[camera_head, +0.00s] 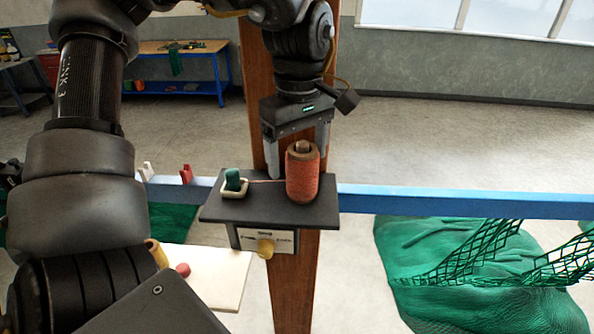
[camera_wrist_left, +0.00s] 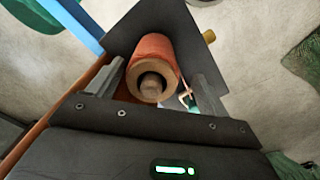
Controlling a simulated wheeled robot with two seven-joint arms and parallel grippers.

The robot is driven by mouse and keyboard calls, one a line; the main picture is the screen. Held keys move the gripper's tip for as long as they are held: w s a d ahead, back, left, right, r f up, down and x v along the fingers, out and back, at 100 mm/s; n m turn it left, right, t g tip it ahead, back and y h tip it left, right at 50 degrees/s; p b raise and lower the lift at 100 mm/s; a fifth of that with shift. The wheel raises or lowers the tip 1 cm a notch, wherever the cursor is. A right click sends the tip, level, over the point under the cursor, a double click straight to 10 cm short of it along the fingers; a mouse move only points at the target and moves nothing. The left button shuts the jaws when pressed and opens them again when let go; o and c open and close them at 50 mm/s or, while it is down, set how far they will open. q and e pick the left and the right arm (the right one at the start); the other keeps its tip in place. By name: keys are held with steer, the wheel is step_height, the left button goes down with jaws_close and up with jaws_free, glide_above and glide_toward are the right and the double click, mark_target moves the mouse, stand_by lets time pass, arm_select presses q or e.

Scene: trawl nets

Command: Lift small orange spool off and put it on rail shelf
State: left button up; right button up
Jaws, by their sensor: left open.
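The small orange spool (camera_head: 302,178) stands upright on a dark shelf plate (camera_head: 262,209) fixed to the wooden post. A peg end shows in the hole at its top. A thread runs from the spool left to a green piece (camera_head: 233,180) in a pale square ring. My left gripper (camera_head: 298,165) points down over the spool, open, with one finger on each side. In the left wrist view the spool (camera_wrist_left: 155,58) lies between the two open fingers (camera_wrist_left: 152,88); contact cannot be told. My right gripper is not in view.
A blue rail (camera_head: 460,202) runs across behind the plate. A yellow knob (camera_head: 265,248) is on the box below the plate. A pale board (camera_head: 215,275) lies lower left. Green nets (camera_head: 470,275) hang and lie at right. A workbench (camera_head: 180,50) stands far back.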

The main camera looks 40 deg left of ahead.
arm_select(q)
steer(key=f, duration=0.1)
steer(key=w+f, duration=0.1)
steer(key=f, duration=0.1)
steer(key=shift+w+d+p, duration=0.1)
steer(key=shift+d+p, duration=0.1)
steer(key=shift+p, duration=0.1)
steer(key=shift+f, duration=0.15)
steer(key=shift+s+a, duration=0.1)
steer(key=shift+s, duration=0.15)
steer(key=shift+c, duration=0.3)
steer(key=shift+s, duration=0.1)
steer(key=shift+c, duration=1.1)
steer(key=c, duration=0.7)
steer(key=shift+c, duration=0.7)
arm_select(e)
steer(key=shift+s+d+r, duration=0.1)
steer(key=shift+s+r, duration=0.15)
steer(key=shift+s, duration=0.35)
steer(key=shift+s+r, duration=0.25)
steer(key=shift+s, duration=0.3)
